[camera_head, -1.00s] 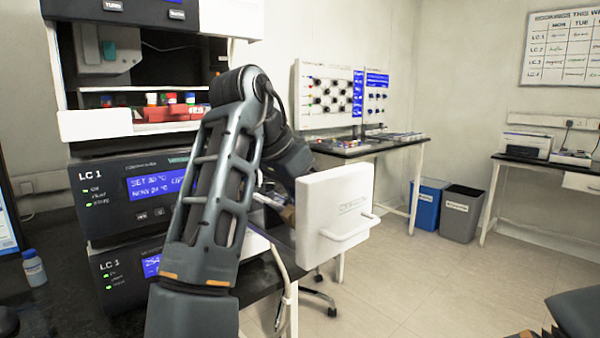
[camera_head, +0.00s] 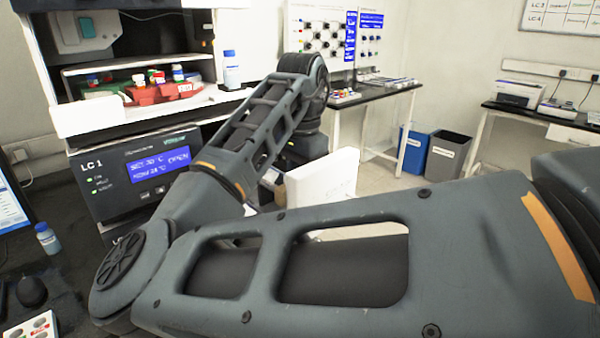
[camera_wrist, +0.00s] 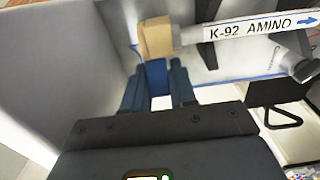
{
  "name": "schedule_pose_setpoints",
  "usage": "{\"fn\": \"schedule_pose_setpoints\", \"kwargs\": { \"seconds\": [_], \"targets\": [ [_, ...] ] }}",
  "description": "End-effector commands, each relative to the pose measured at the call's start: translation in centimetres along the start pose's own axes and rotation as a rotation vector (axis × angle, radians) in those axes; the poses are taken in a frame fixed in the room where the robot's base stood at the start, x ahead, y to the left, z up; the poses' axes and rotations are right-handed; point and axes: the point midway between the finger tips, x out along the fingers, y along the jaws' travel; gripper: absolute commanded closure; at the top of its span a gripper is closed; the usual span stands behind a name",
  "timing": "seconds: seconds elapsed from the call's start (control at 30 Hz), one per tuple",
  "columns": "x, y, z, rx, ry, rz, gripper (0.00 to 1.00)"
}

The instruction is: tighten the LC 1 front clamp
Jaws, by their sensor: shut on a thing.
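In the wrist view my gripper (camera_wrist: 156,74) has its two dark fingers on either side of a blue piece (camera_wrist: 156,70). They are shut on it. The blue piece sits against a tan block (camera_wrist: 155,38), which looks like the front clamp at the end of a white column (camera_wrist: 250,28) labelled "K-92 AMINO". The column's arrow points right. In the head view the LC 1 module (camera_head: 130,170) shows "SET 30 °C OPEN" on its blue display. Its white door (camera_head: 322,176) stands open. My arm hides the gripper, clamp and column there.
A blue-capped bottle (camera_head: 231,72) stands on top of the stack near my arm, beside a red tray (camera_head: 165,92) of vials. Another bottle (camera_head: 47,238) stands on the left bench. In the wrist view a dark bracket (camera_wrist: 278,105) lies right of my fingers. Floor is free at right.

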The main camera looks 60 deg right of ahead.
Motion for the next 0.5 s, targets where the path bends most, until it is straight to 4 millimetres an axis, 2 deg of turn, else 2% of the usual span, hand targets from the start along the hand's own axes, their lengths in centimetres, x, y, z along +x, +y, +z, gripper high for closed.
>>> {"fn": "schedule_pose_setpoints", "kwargs": {
  "seconds": [0.4, 0.43, 0.5],
  "targets": [
    [0.20, 0.07, -0.15, 0.002, -0.006, 0.002, 1.00],
    [0.20, 0.08, -0.16, 0.002, -0.006, 0.002, 0.73],
    [0.19, 0.07, -0.15, 0.002, -0.006, 0.002, 0.66]
  ]
}}
